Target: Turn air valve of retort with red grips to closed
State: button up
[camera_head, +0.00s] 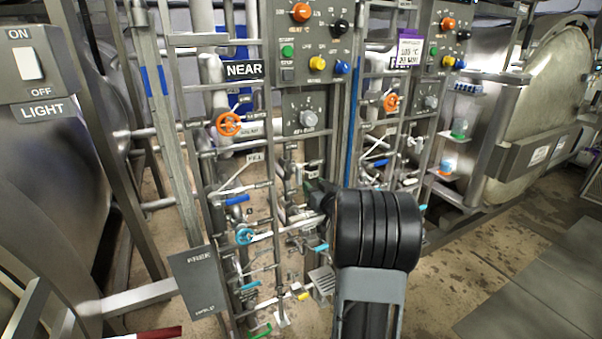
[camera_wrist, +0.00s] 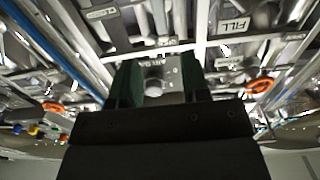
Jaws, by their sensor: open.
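A grey panel with a round silver knob (camera_head: 308,118) is at the centre of the near rack in the head view, above my gripper (camera_head: 318,190). My gripper is partly hidden behind my black wrist in that view. In the wrist view, my gripper (camera_wrist: 158,72) is open, with one dark green finger on each side of a round silver knob (camera_wrist: 153,87) on a grey panel. The knob appears between the fingers; I cannot tell how far off it is. The small lettering is blurred, so the knob's setting is unclear. A similar knob (camera_head: 430,102) is on the far rack.
Orange handwheels (camera_head: 229,123) (camera_head: 391,102) and a blue handwheel (camera_head: 244,236) stand out among crowded pipes. Button boxes (camera_head: 312,45) hang above. A red bar (camera_head: 150,333) shows at bottom left. Large steel vessels flank the racks; floor is open at lower right.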

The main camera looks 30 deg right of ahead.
aim_at(300, 173)
jog(key=w, duration=0.3)
jog(key=w+d, duration=0.1)
jog(key=w, duration=0.6)
jog(key=shift+w+d, duration=0.2)
jog(key=shift+w, duration=0.15)
